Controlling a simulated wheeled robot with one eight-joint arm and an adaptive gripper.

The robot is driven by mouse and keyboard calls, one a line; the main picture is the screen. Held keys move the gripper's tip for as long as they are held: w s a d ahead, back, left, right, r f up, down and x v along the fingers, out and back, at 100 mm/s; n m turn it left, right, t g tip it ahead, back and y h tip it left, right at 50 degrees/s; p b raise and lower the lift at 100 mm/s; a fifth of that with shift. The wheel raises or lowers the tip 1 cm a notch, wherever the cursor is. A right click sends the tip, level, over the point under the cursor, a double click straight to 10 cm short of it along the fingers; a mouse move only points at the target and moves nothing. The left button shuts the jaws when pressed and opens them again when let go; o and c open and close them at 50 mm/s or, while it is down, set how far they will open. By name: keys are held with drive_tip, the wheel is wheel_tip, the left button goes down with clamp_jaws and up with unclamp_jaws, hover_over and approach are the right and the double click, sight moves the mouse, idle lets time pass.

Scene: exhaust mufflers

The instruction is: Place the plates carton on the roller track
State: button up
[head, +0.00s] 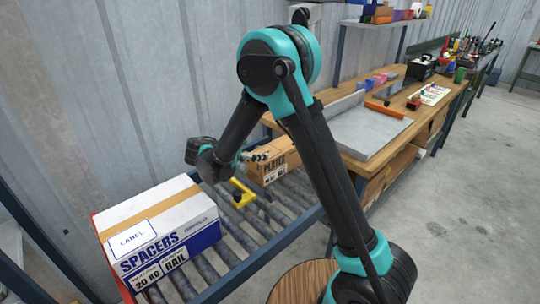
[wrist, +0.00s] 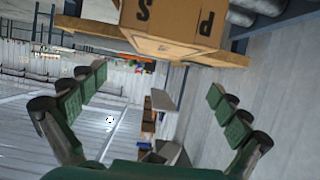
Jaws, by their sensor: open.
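The plates carton (head: 280,163) is a brown box with black "PLATES" lettering. In the head view it stands at the far end of the roller track (head: 208,262), appearing to rest on the rollers. In the wrist view the carton (wrist: 170,18) fills the top middle, its letters partly cut off. My gripper (head: 256,157) is beside the carton's left end in the head view. In the wrist view my gripper's (wrist: 158,84) two green-padded fingers are spread wide with nothing between them; the carton lies beyond the fingertips, at the top edge of the picture.
A white and blue spacers box (head: 160,236) sits on the near left of the track. A yellow piece (head: 240,194) lies at the track between the boxes. A wooden workbench (head: 372,150) with tools stands to the right. A round wooden top (head: 303,282) is in front.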

drive_tip(key=s+d+n+g+y, duration=0.2)
drive_tip(key=s+d+g, duration=0.15)
drive_tip(key=d, duration=0.75)
drive_tip(key=s+d+n+g+y, duration=0.25)
drive_tip(key=s+d, duration=0.25)
drive_tip(key=d, duration=0.6)
drive_tip(key=s+d+f+n+y, duration=0.2)
drive_tip(key=s+d, duration=0.1)
drive_tip(key=s, duration=0.5)
drive_tip(key=s+d+f+n+y, duration=0.2)
drive_tip(key=s+d+f+y, duration=0.1)
drive_tip(key=s, duration=0.6)
drive_tip(key=shift+d+f+t, duration=0.2)
drive_tip(key=shift+f+t, duration=0.05)
drive_tip(key=shift+t, duration=0.05)
